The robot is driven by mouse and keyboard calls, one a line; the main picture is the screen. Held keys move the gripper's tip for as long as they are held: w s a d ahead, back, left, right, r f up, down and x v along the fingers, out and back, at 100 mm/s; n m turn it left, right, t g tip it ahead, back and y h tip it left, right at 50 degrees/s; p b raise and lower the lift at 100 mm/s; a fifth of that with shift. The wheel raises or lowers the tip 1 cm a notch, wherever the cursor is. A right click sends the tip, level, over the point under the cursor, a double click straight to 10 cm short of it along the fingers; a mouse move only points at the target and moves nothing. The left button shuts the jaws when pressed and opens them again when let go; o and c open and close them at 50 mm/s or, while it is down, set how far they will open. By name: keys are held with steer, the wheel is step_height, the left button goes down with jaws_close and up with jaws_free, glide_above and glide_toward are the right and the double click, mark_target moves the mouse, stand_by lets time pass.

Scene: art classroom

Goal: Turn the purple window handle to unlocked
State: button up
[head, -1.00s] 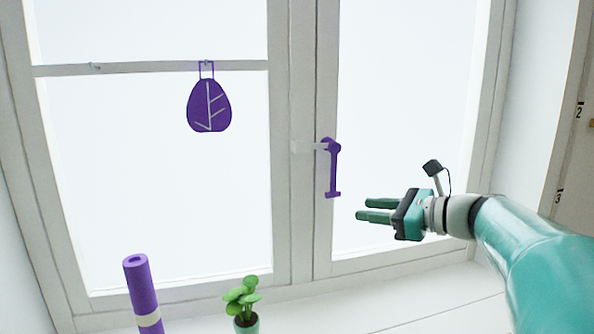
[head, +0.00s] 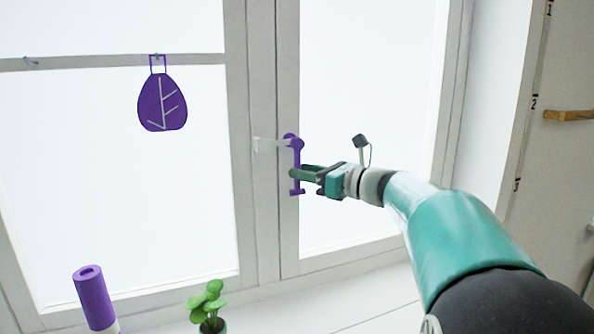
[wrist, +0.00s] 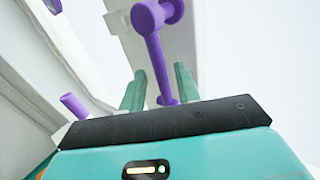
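The purple window handle (head: 296,160) hangs straight down from its pivot on the right window's frame. My gripper (head: 293,173) is at the lower half of the handle, reaching in from the right. In the wrist view the handle (wrist: 157,55) runs between the two green fingers (wrist: 160,88), which stand apart on either side of it. A gap shows beside the handle, so the gripper looks open around it. The lower end of the handle is partly hidden behind the black gripper edge in the wrist view.
A purple leaf-shaped ornament (head: 163,102) hangs on the left window's crossbar. A purple roll (head: 93,297) and a green potted plant (head: 209,302) stand on the sill below. The white sill (head: 375,300) is clear to the right of the plant.

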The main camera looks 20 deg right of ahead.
steer(key=shift+x, duration=1.3)
jaws_close()
